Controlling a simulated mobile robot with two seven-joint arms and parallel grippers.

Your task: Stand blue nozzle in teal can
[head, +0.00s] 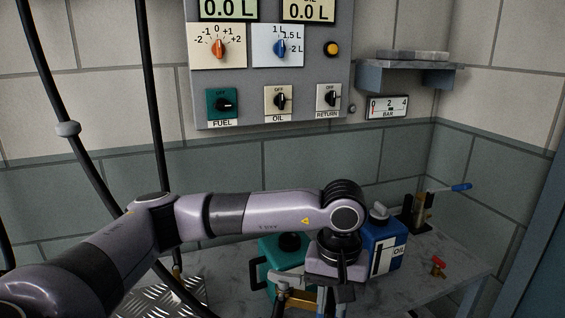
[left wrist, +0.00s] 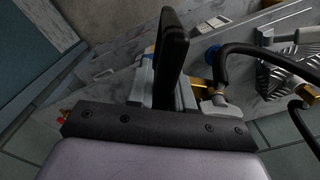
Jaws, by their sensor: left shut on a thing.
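My left gripper (head: 330,298) is pointed down in front of the teal can (head: 284,250) and the blue oil can. It is shut on a nozzle with a grey handle and brass part (head: 298,296), taken to be the blue nozzle. In the left wrist view the nozzle's grey handle (left wrist: 215,108) is beside the dark finger, with a black hose running from it. A blue ring shows beyond it, but whether it belongs to the nozzle is unclear. The teal can stands on the bench, its right side hidden by my gripper. The nozzle's tip is hidden. My right gripper is out of view.
The blue oil can (head: 388,246) stands close right of my gripper. A blue-handled device (head: 424,212) and a small red valve (head: 438,266) are farther right. A tread plate (head: 178,296) lies at left. Black hoses hang at left; a control panel (head: 270,70) is on the wall.

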